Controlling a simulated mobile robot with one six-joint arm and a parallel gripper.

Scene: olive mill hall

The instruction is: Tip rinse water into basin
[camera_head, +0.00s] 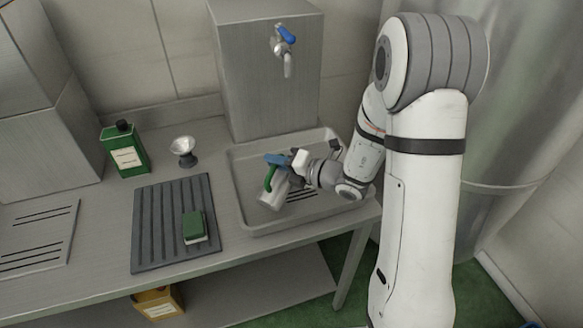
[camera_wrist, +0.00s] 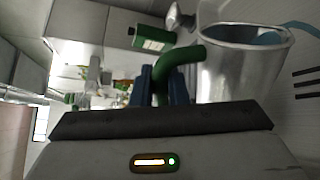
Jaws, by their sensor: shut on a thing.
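A metal cup (camera_head: 272,191) with a green handle (camera_head: 270,178) is tilted over the grey metal basin (camera_head: 322,208). My gripper (camera_head: 280,161) has blue fingers and is shut on the handle. In the wrist view, my gripper's fingers (camera_wrist: 161,76) stand on both sides of the green handle (camera_wrist: 183,56), and the cup (camera_wrist: 235,78) is to the right. Something bluish shows inside its mouth. A thin pale-blue streak runs from near the rim to the right edge; I cannot tell for sure whether it is water.
A metal tank with a blue-handled tap (camera_head: 285,36) stands behind the basin. To the left are a green bottle (camera_head: 125,149), a small metal funnel-like piece (camera_head: 184,149) and a ribbed dark mat (camera_head: 150,230) bearing a green sponge (camera_head: 195,226). A yellow box (camera_head: 158,302) sits below the counter.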

